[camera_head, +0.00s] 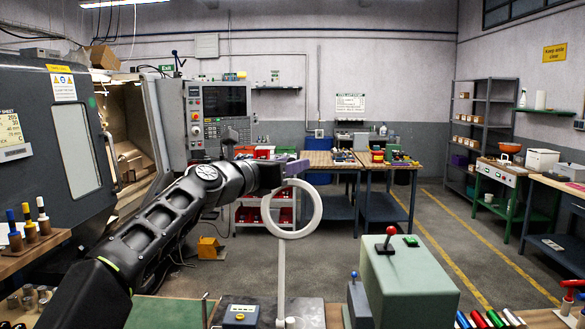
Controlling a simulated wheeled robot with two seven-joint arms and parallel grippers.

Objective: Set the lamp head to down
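The lamp head is a white ring (318,208) on a thin white post (281,270) that rises from the bench in front of me. The ring stands upright with its open middle facing me, and I see red drawers through it. My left arm comes in from the left, and my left gripper (297,168), with purple-grey fingers, is at the ring's top edge. I cannot tell whether the fingers touch the ring or are closed on it. My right gripper is not in view.
A green-grey box (408,285) with a red-knobbed lever stands right of the post. A small grey box (240,314) with a yellow top sits left of the post's foot. Coloured cylinders (490,319) lie at the front right. The lathe (60,150) stands left; open floor lies beyond.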

